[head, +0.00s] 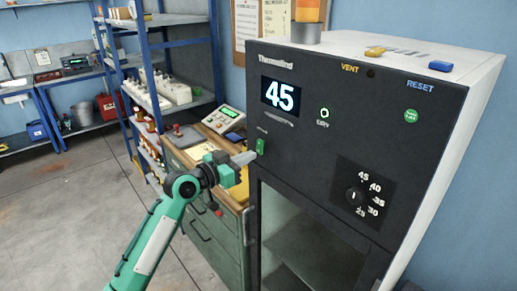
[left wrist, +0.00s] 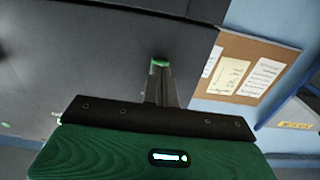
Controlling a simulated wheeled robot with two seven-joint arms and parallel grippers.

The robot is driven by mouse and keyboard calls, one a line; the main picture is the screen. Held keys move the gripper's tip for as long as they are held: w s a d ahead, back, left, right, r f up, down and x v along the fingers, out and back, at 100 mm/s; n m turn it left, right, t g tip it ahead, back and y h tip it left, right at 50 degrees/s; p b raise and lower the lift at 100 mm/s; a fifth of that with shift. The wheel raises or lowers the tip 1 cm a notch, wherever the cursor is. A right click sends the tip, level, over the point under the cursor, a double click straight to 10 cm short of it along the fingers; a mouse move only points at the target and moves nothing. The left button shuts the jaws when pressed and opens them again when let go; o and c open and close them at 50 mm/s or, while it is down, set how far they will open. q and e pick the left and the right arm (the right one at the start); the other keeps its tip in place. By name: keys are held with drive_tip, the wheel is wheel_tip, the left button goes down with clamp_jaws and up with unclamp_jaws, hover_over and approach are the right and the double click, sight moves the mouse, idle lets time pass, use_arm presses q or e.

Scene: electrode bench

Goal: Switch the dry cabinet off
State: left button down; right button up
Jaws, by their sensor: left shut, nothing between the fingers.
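The dry cabinet (head: 310,130) is a tall box with a dark front and white side, at the right of the head view. Its lit display (head: 280,95) reads 45. A small green rocker switch (head: 261,146) sits low on the left edge of the panel. My left gripper (head: 251,157) is shut and empty, its fingertips right beside the switch; I cannot tell whether they touch. In the left wrist view the shut fingers (left wrist: 162,85) point at the dark panel, with a green spot (left wrist: 160,62) at their tips. My right gripper is not in view.
A dial (head: 357,197) marked 25 to 45 and a green round button (head: 411,116) are on the panel. A wooden-topped drawer bench (head: 222,235) stands left of the cabinet, under my left arm. A blue shelf rack (head: 150,60) is behind. Open floor lies at left.

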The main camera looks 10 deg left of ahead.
use_arm(q)
drive_tip(key=shift+x, duration=0.85)
drive_tip(key=b+v, duration=0.1)
drive_tip(key=v, duration=0.7)
idle(0.5)
